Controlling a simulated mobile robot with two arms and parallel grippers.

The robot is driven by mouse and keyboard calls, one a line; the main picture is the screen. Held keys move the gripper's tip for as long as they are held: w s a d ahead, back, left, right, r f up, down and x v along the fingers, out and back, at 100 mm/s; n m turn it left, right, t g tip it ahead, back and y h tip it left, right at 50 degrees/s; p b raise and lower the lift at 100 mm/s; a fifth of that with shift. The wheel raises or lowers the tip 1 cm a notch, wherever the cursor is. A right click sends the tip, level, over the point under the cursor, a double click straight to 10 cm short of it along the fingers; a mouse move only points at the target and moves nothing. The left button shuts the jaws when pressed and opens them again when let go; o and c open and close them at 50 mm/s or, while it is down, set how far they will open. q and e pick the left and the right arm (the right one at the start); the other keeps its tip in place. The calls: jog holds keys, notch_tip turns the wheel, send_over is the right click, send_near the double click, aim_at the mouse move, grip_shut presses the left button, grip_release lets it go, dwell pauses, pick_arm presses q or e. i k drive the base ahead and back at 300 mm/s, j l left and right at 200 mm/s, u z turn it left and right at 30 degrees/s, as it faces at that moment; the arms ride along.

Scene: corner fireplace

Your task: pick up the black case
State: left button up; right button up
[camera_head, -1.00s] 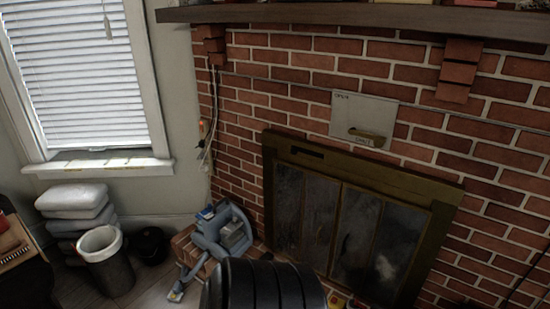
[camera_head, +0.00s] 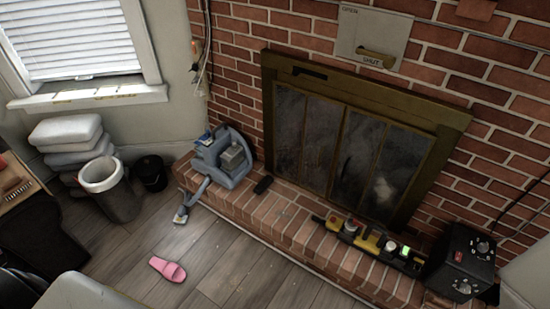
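A small dark, oblong object that looks like the black case (camera_head: 263,184) lies on the brick hearth (camera_head: 285,222). It sits just right of the blue-grey machine (camera_head: 225,157) and in front of the fireplace's left door panel. Nothing covers it. Neither of my grippers shows in the view.
A yellow-and-black level (camera_head: 368,240) with small items lies along the hearth. A black box with knobs (camera_head: 461,262) stands at its right end. A pink slipper (camera_head: 167,269) lies on the wooden floor. A bin (camera_head: 113,193) and stacked cushions (camera_head: 68,142) stand left.

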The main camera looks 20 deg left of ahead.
aim_at(267, 180)
jog(key=u, duration=0.75)
jog(key=i+j+z, duration=0.4)
jog(key=i, duration=0.25)
jog(key=i+j+z, duration=0.35)
jog(key=i+j, duration=0.25)
jog(key=i+j+z, duration=0.4)
jog(key=i+j, duration=0.15)
jog(key=j, duration=0.3)
